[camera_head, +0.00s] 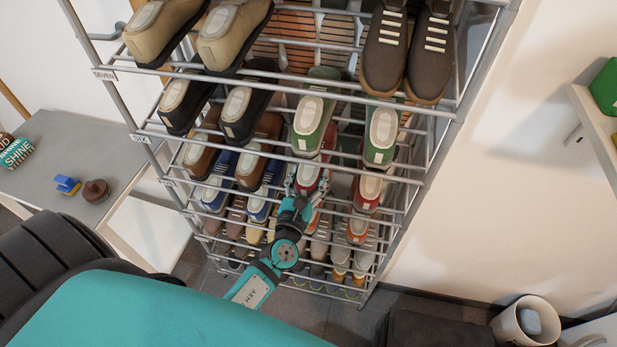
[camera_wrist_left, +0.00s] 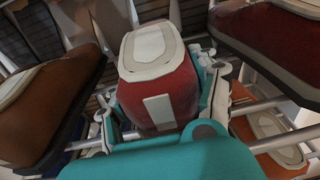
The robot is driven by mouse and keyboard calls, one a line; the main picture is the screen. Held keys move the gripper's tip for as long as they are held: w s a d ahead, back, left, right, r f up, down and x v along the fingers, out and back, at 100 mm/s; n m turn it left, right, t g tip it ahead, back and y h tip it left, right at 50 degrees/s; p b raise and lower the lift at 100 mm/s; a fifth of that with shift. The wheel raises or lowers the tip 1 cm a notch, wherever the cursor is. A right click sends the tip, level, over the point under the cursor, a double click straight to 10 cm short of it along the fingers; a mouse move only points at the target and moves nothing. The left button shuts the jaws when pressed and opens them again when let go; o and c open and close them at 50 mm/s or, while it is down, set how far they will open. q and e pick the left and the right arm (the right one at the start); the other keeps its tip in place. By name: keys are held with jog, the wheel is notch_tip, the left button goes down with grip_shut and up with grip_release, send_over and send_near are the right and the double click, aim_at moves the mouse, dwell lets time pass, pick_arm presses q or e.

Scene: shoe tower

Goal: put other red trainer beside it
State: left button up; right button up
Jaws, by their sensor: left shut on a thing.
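My left gripper (camera_head: 306,189) reaches into the shoe rack and is shut on a red trainer (camera_head: 308,174) with a pale toe cap. In the left wrist view the held red trainer (camera_wrist_left: 165,85) sits between the two fingers of the gripper (camera_wrist_left: 165,105). Another red trainer (camera_head: 369,189) stands on the rack to the right of it, with a gap between them; it also shows at the upper right of the left wrist view (camera_wrist_left: 275,45). I cannot tell whether the held trainer touches the shelf bars. My right gripper is not in view.
Blue shoes (camera_head: 222,180) stand left of the gripper, and green shoes (camera_head: 311,118) are on the tier above. A brown shoe (camera_wrist_left: 50,95) is close on the left in the wrist view. Rack rails (camera_head: 290,157) run across in front. A grey side table (camera_head: 60,150) stands left.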

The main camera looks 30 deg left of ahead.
pick_arm(q)
jog(key=o, duration=1.7)
jog(key=shift+s, duration=0.1)
jog(key=shift+s+d+f+b, duration=0.1)
jog(key=shift+s+d, duration=0.15)
jog(key=shift+s, duration=0.6)
jog(key=shift+s+d+f+b, duration=0.1)
jog(key=shift+s+d, duration=0.1)
jog(key=shift+s, duration=0.65)
jog(key=shift+s+d+f+b, duration=0.1)
jog(key=shift+s+d, duration=0.15)
jog(key=shift+s, duration=0.6)
jog(key=shift+s+d+f+b, duration=0.1)
jog(key=shift+s+d+b, duration=0.25)
jog(key=shift+s, duration=1.05)
jog(key=shift+s+d+f+b, duration=0.1)
jog(key=shift+s+d+b, duration=0.25)
jog(key=shift+s, duration=1.05)
jog(key=shift+s+d+f+b, duration=0.1)
jog(key=shift+s+d+b, duration=0.2)
jog(key=shift+s, duration=1.1)
